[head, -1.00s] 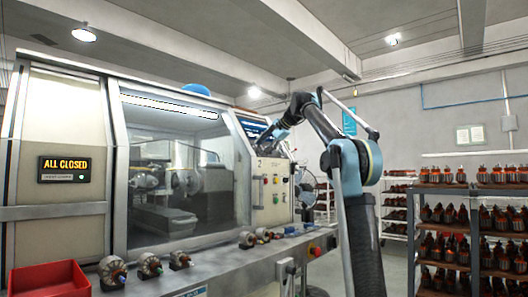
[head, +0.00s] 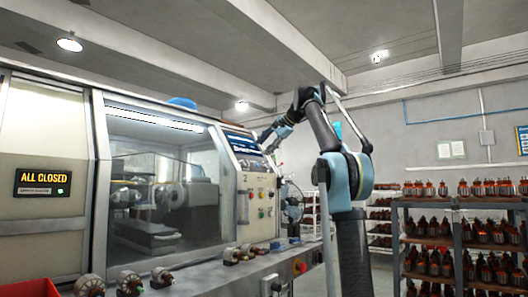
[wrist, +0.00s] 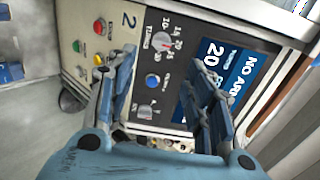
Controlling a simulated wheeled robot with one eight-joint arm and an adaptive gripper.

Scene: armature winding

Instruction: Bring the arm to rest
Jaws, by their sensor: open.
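My arm rises at the right of the head view and bends over toward the winding machine (head: 92,180). My gripper (wrist: 160,75) shows in the wrist view with its two blue fingers spread apart and nothing between them. Behind the fingers is the machine's control panel (wrist: 150,30), tilted in the picture, with a dial, coloured buttons and a blue screen (wrist: 215,70) partly hidden by the right finger. In the head view the gripper end is small, in front of the machine's right end, and its fingers are hard to make out.
A sign (head: 42,182) on the machine reads "ALL CLOSED". A red bin (head: 30,288) is at lower left. Shelves (head: 455,202) of armatures stand at right. A fan (head: 292,205) is behind the machine's right end.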

